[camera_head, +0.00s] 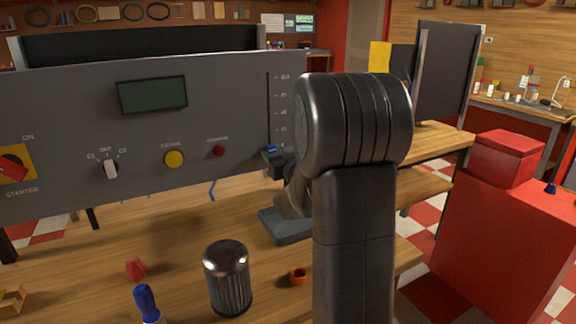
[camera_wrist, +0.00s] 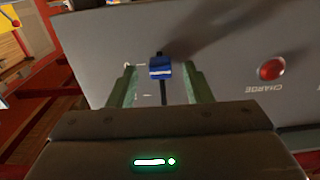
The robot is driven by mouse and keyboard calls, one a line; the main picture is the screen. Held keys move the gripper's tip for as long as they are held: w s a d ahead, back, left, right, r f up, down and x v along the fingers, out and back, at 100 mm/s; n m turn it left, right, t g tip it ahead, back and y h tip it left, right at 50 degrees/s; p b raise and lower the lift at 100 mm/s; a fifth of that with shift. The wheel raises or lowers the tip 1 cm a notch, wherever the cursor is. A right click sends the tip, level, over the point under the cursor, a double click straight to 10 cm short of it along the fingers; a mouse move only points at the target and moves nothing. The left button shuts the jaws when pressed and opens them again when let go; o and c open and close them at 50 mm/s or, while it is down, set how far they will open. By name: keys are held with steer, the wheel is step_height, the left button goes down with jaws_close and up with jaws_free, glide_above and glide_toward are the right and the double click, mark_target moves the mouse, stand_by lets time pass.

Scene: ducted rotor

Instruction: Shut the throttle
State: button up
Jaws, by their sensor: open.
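The throttle is a blue slider knob on the grey panel (camera_head: 225,95), in an upright slot (camera_head: 268,100) with a marked scale at the panel's right. In the head view the blue knob (camera_head: 272,148) shows low on the slot, just above my gripper (camera_head: 274,157), and my arm hides part of this area. In the wrist view the knob (camera_wrist: 160,68) sits between the two green fingers of my gripper (camera_wrist: 160,70). The fingers are open, with a visible gap on each side of the knob. The dark slot shows above and below it.
The panel also carries a red charge button (camera_head: 218,150), a yellow button (camera_head: 174,158), a rotary switch (camera_head: 110,169) and a red starter knob (camera_head: 13,168). A ribbed metal cylinder (camera_head: 228,278) and small parts lie on the bench. A red cabinet (camera_head: 510,235) stands at right.

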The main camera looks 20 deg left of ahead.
steer(key=v, duration=1.2)
steer(key=shift+a, duration=0.1)
steer(key=x, duration=1.4)
steer(key=shift+s+d+r+p, duration=0.1)
steer(key=shift+d+r+p, duration=0.1)
steer(key=shift+r+p, duration=0.45)
